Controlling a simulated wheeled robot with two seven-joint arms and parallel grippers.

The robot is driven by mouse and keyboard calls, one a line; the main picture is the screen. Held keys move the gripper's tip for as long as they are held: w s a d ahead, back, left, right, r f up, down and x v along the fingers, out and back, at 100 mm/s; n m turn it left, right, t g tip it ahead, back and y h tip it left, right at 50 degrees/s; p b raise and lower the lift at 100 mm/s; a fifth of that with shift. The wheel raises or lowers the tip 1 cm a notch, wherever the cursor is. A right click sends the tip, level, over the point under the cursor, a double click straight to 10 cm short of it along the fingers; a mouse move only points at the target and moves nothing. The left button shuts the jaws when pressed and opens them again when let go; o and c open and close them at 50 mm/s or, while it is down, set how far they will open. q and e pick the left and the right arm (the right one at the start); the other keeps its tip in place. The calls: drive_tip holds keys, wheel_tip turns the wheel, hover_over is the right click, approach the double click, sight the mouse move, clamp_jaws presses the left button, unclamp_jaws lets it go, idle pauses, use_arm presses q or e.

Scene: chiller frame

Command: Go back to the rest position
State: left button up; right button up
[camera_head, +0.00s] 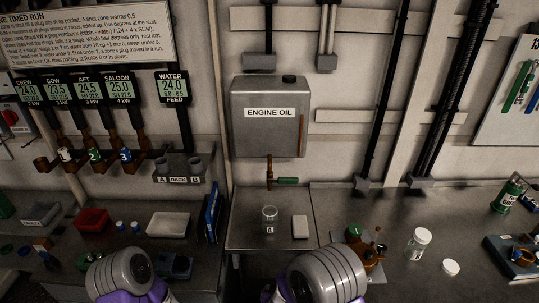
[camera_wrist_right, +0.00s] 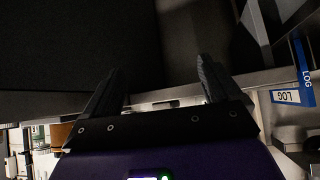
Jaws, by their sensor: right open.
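My right gripper (camera_wrist_right: 157,72) is in the right wrist view. Its two dark fingers are wide apart with nothing between them. A dark flat surface (camera_wrist_right: 80,40) lies beyond the fingers. In the head view, grey and purple parts of my two arms show at the bottom edge, one left of the middle and one right of it. Neither gripper's fingers show there, and my left gripper is out of sight.
An engine oil tank (camera_head: 268,130) hangs above a metal shelf (camera_head: 250,238) with a clear glass (camera_head: 269,221) and a white block (camera_head: 300,227). A red tray (camera_head: 92,220) and white tray (camera_head: 168,224) stand left.

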drive_tip(key=s+d+f+g+y, duration=0.2)
drive_tip(key=s+d+f+g, duration=0.15)
drive_tip(key=f, duration=0.35)
drive_tip(key=s+d+f+g+y, duration=0.1)
drive_tip(key=s+f+g+y, duration=0.1)
drive_tip(key=s, duration=0.6)
drive_tip(key=s+d+f+g+y, duration=0.1)
drive_tip(key=s+f+g+y, duration=0.1)
drive_tip(key=s, duration=0.5)
drive_tip(key=shift+s+d+f+g, duration=0.25)
drive_tip(key=shift+s+f+g, duration=0.15)
drive_tip(key=shift+f, duration=0.2)
